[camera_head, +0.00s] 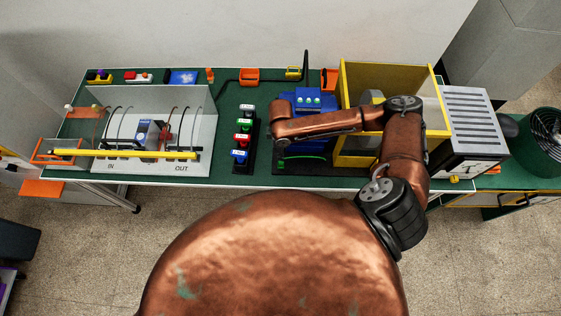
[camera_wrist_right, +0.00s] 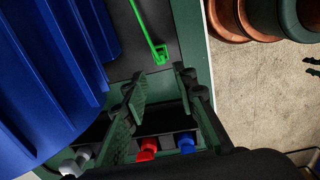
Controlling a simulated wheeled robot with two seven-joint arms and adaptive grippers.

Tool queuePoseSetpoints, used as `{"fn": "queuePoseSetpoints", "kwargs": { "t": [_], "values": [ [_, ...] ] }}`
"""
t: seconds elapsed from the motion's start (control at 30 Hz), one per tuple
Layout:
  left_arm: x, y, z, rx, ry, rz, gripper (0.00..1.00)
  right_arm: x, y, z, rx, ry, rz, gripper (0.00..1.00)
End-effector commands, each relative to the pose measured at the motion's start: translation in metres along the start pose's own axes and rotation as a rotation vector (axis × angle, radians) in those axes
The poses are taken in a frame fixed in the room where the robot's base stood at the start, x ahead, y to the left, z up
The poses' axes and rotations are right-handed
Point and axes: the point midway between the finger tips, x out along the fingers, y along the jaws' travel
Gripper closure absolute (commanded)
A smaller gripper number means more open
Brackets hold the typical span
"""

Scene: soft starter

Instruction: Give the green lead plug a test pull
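In the right wrist view a thin green lead (camera_wrist_right: 142,22) lies on a dark surface. It ends in a small green block (camera_wrist_right: 160,54), which appears to be its plug; I cannot tell how it is seated. My right gripper (camera_wrist_right: 163,82) is open, and no object shows between its fingers. The green end appears just beyond the fingertips, apart from them. In the head view the green lead (camera_head: 303,157) curves on the dark base in front of the blue unit (camera_head: 312,101). My right arm hides part of that unit. My left gripper is not in view.
A rack left of my right arm holds white (camera_head: 246,108), green (camera_head: 243,124), red (camera_head: 242,139) and blue (camera_head: 239,155) capped pieces. A grey panel box (camera_head: 195,115) stands left, a yellow-framed enclosure (camera_head: 390,77) right. The green table's (camera_head: 222,172) front edge is close.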

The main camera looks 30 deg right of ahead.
Motion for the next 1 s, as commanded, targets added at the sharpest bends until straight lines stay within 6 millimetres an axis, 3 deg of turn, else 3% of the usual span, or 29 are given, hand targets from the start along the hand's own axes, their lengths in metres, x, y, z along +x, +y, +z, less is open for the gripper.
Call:
{"fn": "queuePoseSetpoints", "kwargs": {
  "t": [0.03,0.43,0.7,1.0],
  "values": [
    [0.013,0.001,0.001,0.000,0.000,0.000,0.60,0.011,0.000,0.001,0.000,-0.001,0.000,0.74],
    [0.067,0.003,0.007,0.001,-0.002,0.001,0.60,0.056,0.000,0.002,0.002,0.000,0.000,0.74],
    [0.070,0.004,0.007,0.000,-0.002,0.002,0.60,0.077,0.000,0.002,0.004,0.000,-0.001,0.74],
    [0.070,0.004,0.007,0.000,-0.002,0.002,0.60,0.079,0.000,0.002,0.004,0.001,0.000,0.74]
  ]
}}
